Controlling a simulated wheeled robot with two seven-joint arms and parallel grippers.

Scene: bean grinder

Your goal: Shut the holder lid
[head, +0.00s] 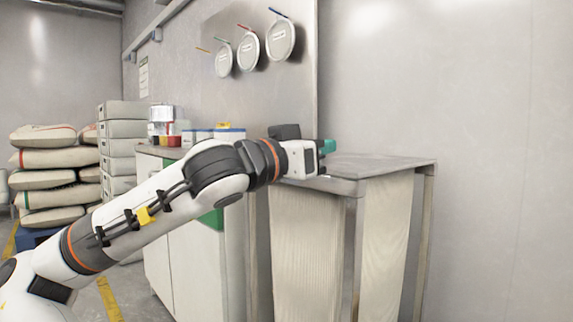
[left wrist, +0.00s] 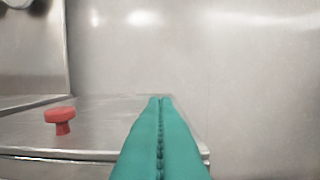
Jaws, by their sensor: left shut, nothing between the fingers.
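The holder is a metal frame with pale ribbed bags or panels (head: 310,240) in it, right of centre in the head view. Its grey metal top (head: 385,164), which looks like the lid, lies about level; I cannot tell whether it is fully down. A red knob (left wrist: 60,116) stands on the metal top (left wrist: 100,128) in the left wrist view; in the head view it is hidden. My left gripper (head: 328,147) is at the near left edge of the top, its teal fingers (left wrist: 160,100) shut and empty. I cannot tell whether it touches the top. My right gripper is out of view.
A white cabinet (head: 180,245) with small containers on it stands left of the holder. Grey crates (head: 122,130) and stacked sacks (head: 50,158) are farther left. Round discs (head: 281,40) hang on a wall panel above. The wall right of the holder is bare.

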